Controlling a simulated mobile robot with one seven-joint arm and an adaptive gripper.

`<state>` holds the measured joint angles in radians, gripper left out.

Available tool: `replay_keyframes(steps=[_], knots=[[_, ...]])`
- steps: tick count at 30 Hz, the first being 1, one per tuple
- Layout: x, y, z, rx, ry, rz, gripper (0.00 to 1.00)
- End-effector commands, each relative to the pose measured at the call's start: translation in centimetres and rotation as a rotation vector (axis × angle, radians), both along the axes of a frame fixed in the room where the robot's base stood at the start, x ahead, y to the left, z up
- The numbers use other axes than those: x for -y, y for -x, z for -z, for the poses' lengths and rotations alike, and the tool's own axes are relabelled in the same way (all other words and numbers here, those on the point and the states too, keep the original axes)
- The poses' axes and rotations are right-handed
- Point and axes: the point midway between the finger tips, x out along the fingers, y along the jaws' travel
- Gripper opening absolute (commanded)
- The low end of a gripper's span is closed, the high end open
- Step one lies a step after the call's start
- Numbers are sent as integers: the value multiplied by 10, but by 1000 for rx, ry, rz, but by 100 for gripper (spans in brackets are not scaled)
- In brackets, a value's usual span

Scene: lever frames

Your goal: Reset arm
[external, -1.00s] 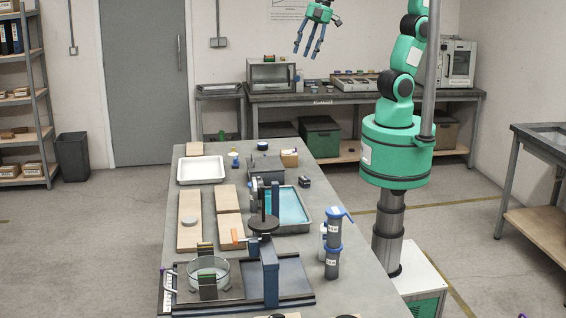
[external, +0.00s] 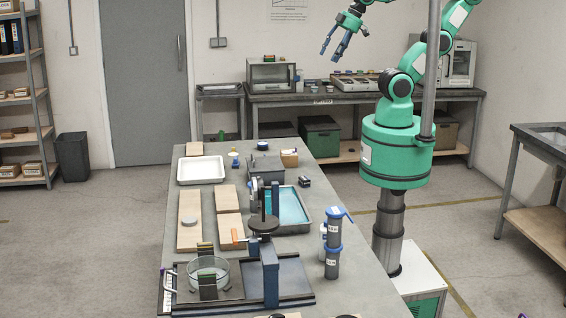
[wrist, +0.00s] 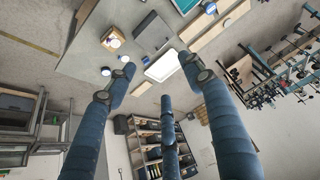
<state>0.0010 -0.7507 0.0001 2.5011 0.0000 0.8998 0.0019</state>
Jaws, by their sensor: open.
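My gripper (external: 334,47) hangs from my green arm high above the far end of the bench, at the top of the external view. Its blue fingers are spread open and hold nothing. In the wrist view the three fingers (wrist: 160,90) also show apart, with nothing between them. My arm is bent at the elbow and stands clear of the bench (external: 310,235). No object touches the gripper.
The bench bears a white tray (external: 201,158), a blue-lined tray (external: 304,227), a glass dish (external: 222,277) and dark-blue cylinders (external: 334,262). A metal pole (external: 432,60) stands close to my arm. The air around the gripper is free.

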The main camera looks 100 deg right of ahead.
Motion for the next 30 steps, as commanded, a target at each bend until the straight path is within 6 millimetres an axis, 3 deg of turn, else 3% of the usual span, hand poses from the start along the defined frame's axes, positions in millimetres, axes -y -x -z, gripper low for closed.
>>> replay_keyframes(steps=[11,30], knots=[[0,0,11,0,1,-2,52],[0,0,112,0,1,-3,52]])
